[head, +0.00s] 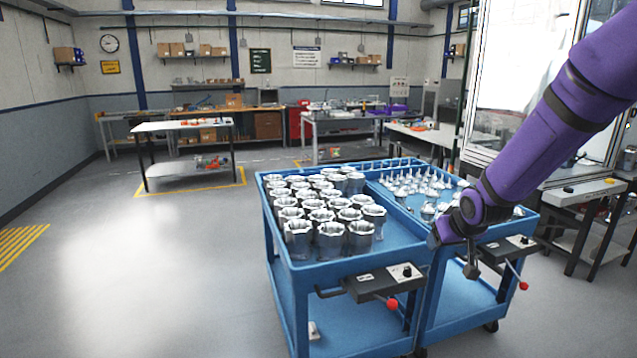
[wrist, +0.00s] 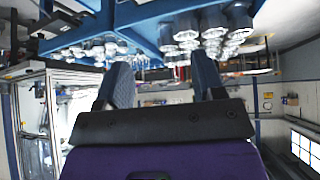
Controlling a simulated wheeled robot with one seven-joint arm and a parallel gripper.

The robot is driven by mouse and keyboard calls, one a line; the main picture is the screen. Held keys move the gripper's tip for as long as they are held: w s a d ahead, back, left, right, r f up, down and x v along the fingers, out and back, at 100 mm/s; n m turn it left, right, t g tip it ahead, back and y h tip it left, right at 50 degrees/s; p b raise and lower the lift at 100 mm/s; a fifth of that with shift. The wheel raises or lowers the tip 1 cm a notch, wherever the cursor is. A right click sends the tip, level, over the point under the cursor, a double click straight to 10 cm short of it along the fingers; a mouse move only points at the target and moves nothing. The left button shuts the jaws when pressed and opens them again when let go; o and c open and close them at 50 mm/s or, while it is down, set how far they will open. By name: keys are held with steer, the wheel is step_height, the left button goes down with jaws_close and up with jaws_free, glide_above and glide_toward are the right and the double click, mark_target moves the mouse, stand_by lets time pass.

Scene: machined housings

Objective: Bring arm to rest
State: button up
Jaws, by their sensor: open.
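My purple arm (head: 545,130) reaches in from the upper right in the head view and ends in front of the right cart. In the wrist view my gripper (wrist: 162,78) shows two dark blue-grey fingers spread well apart, with nothing between them. The gripper is open and empty. In the head view its fingers cannot be made out clearly. The wrist picture is upside down, with the carts and housings along its top edge.
A blue cart (head: 345,268) carries rows of silver housings (head: 330,236). A second blue cart (head: 462,312) beside it holds smaller metal parts (head: 405,182). A glass-fronted machine (head: 515,70) stands behind my arm at right. Open floor (head: 140,270) lies to the left.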

steer(key=s+r+h, duration=0.1)
steer(key=s+r, duration=1.3)
steer(key=s, duration=0.2)
steer(key=s+r+g, duration=0.1)
steer(key=s+r, duration=0.1)
steer(key=s, duration=0.7)
steer(key=s+r+m+g, duration=0.1)
steer(key=s+r, duration=0.1)
steer(key=s, duration=0.7)
steer(key=shift+d+r, duration=0.25)
steer(key=shift+r, duration=0.1)
steer(key=shift+w, duration=0.15)
